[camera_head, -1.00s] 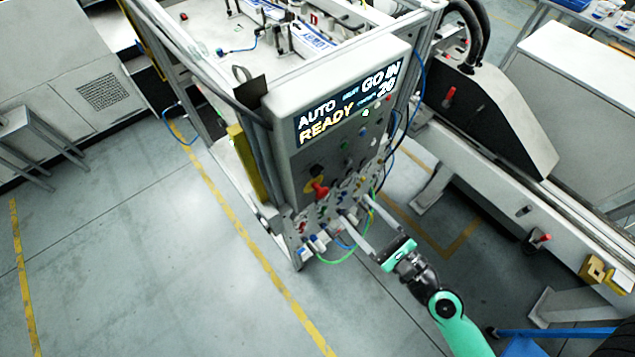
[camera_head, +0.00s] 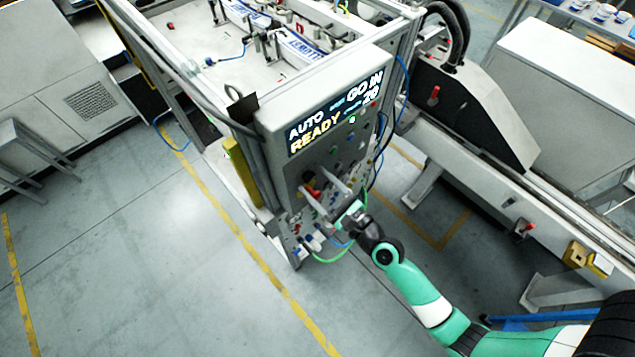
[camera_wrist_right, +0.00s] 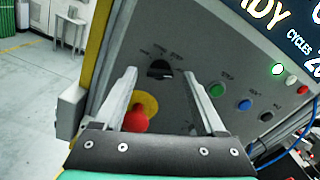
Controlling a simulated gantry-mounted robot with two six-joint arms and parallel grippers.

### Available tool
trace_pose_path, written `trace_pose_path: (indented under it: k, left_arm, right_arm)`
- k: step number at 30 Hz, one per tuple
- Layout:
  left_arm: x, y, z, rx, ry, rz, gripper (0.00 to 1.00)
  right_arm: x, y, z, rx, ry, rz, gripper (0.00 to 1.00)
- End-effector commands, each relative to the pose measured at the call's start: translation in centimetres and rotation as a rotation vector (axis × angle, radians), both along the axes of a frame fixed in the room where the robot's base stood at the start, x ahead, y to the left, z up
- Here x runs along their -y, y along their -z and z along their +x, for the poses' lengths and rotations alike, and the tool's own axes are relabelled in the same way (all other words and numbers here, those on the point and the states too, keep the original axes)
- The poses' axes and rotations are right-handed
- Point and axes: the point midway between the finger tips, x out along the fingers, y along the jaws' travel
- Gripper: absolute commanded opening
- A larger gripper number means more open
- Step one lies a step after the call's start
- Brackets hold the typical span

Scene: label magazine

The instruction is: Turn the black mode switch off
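The black mode switch (camera_wrist_right: 160,69) sits on the grey control panel (camera_wrist_right: 185,45), above a red mushroom button (camera_wrist_right: 138,118) on a yellow disc. The switch also shows in the head view as a small dark knob (camera_head: 308,177). My right gripper (camera_wrist_right: 163,79) is open, its two pale fingers pointing at the panel. In the head view the right gripper (camera_head: 320,183) is at the panel's lower part. My left gripper is not in view.
Green (camera_wrist_right: 216,90) and blue (camera_wrist_right: 246,105) buttons sit right of the switch. Cables and connectors hang below the panel.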

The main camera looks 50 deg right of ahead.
Motion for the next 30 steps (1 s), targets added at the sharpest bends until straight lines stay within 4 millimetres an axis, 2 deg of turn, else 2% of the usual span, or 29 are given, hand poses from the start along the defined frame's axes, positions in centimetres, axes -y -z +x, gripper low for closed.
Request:
trace_pose_path:
  k: [1, 9, 12, 23, 30]
  left_arm:
    - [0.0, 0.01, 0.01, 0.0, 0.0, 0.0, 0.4]
    - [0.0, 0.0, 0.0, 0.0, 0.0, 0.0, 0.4]
    - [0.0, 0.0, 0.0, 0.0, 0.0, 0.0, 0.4]
    - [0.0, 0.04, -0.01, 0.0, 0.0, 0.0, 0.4]
    - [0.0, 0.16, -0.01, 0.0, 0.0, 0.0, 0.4]
  right_arm:
    - [0.0, 0.0, -0.01, 0.0, 0.0, 0.0, 0.64]
    - [0.0, 0.0, -0.03, 0.0, 0.0, 0.0, 0.15]
    - [0.0, 0.0, -0.04, 0.0, 0.0, 0.0, 0.0]
    - [0.0, 0.0, -0.04, -0.004, 0.0, -0.033, 0.0]
    - [0.0, 0.02, -0.05, -0.017, 0.0, -0.151, 0.0]
